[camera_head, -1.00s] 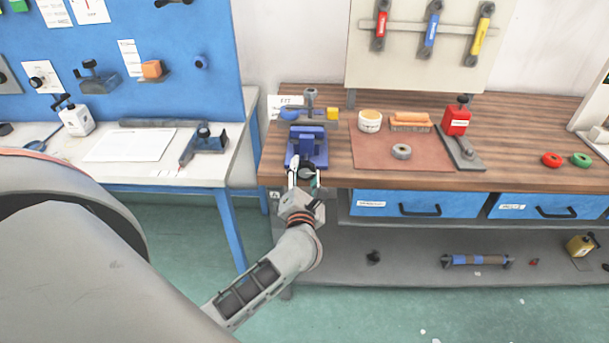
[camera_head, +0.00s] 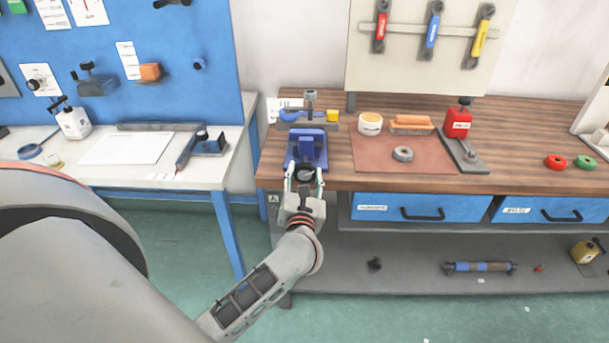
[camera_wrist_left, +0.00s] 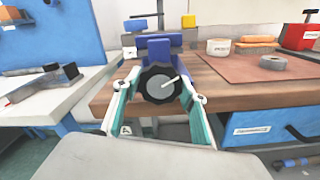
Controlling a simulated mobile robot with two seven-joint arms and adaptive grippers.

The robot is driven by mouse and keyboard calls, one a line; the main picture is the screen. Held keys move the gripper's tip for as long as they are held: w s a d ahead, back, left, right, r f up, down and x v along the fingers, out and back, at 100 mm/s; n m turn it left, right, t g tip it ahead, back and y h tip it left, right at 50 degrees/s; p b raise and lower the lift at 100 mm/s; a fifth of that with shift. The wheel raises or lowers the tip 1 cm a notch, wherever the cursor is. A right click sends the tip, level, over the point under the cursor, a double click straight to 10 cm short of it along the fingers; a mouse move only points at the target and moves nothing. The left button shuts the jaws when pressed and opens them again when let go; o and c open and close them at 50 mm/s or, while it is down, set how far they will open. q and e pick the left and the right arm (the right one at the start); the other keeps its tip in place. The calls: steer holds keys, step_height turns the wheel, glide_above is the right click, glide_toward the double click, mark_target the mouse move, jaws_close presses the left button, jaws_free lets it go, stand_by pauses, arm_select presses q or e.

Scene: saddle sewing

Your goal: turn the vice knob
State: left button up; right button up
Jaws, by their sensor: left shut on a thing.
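The blue vice (camera_head: 306,147) stands at the front left edge of the wooden bench. Its round black knob (camera_head: 304,174) faces the front, and in the left wrist view the knob (camera_wrist_left: 158,84) shows a grey centre with a pale line pointing up and right. My left gripper (camera_head: 304,182) is at the knob, with one finger on each side of it; in the left wrist view the fingers (camera_wrist_left: 158,92) are shut on the knob. The knob hides part of the vice behind it. My right gripper is not in view.
On the wooden bench (camera_head: 345,178) are a brown mat (camera_head: 375,156) with a tub, brush and grey ring, and a red bottle (camera_head: 458,121). Blue drawers (camera_head: 410,207) sit below. A white table (camera_head: 145,174) stands to the left across a gap.

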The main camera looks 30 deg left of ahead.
arm_select(q)
steer(key=o, duration=1.1)
steer(key=v, duration=1.2)
steer(key=shift+s, duration=0.1)
